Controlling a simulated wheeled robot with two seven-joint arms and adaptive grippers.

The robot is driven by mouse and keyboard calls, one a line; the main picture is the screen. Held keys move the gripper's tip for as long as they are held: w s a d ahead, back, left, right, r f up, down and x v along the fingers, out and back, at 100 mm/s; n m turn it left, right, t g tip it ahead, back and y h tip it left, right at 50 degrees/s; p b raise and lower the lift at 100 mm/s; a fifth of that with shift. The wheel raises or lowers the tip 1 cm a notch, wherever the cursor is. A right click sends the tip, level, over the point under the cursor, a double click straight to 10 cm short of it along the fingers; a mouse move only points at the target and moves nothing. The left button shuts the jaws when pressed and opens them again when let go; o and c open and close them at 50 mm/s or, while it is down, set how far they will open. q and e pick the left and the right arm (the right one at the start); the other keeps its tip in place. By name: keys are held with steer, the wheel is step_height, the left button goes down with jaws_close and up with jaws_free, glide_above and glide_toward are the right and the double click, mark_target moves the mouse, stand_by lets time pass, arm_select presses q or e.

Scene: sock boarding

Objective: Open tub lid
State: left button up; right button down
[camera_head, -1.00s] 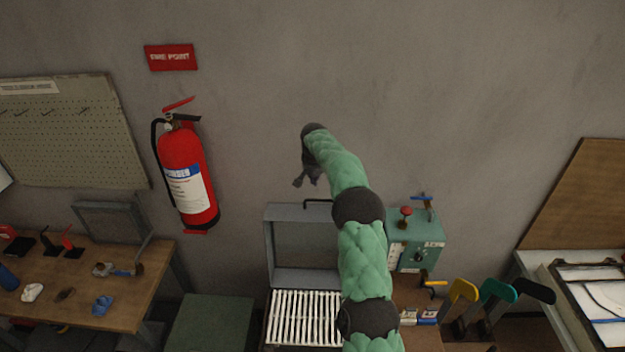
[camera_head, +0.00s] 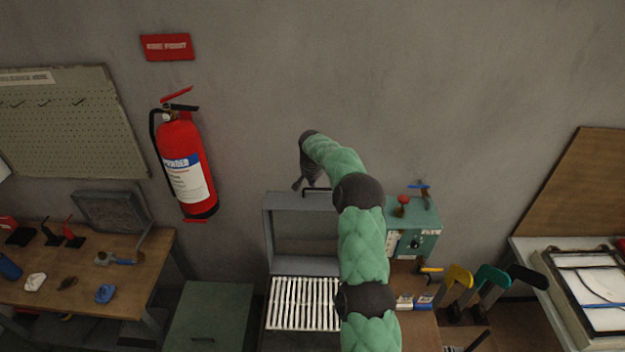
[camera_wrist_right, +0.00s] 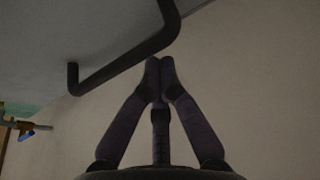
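The tub (camera_head: 303,334) is a grey box with white slats (camera_head: 303,303) across its opening. Its grey lid (camera_head: 304,233) stands raised, upright at the back near the wall. A dark bar handle (camera_head: 316,190) sits on the lid's top edge and also shows in the right wrist view (camera_wrist_right: 125,62). My right gripper (camera_head: 297,187) is beside the handle, at its left in the head view. In the wrist view its fingertips (camera_wrist_right: 160,66) are together with nothing visible between them, close to the bar but not around it. My left gripper is not in view.
A green control box (camera_head: 414,236) stands right of the lid, with yellow, green and black paddle shapes (camera_head: 490,277) beyond. A fire extinguisher (camera_head: 185,170) hangs on the wall at left. A wooden bench (camera_head: 130,275) with small items stands left.

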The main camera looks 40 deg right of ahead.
mark_target(311, 206)
steer(key=shift+s+a+r, duration=0.2)
steer(key=shift+s+a, duration=0.1)
stand_by(0.4)
steer(key=shift+s+a+b, duration=0.1)
steer(key=shift+b, duration=0.25)
steer(key=shift+t+h, duration=0.7)
steer(key=s+a+b, duration=0.1)
steer(key=s+b, duration=0.1)
steer(key=b, duration=0.2)
steer(key=s+a+r+b, duration=0.1)
steer(key=a+b, duration=0.1)
steer(key=b, duration=0.2)
steer(key=s+a+b, duration=0.2)
steer(key=b, duration=0.2)
steer(key=shift+s+r, duration=0.3)
steer(key=shift+t, duration=0.3)
steer(key=s+a+b, duration=0.1)
steer(key=s+b, duration=0.1)
steer(key=s+a+r+b, duration=0.1)
steer(key=s+a+b, duration=0.1)
steer(key=b, duration=0.1)
steer(key=shift+s+a, duration=0.25)
steer(key=shift+s, duration=0.05)
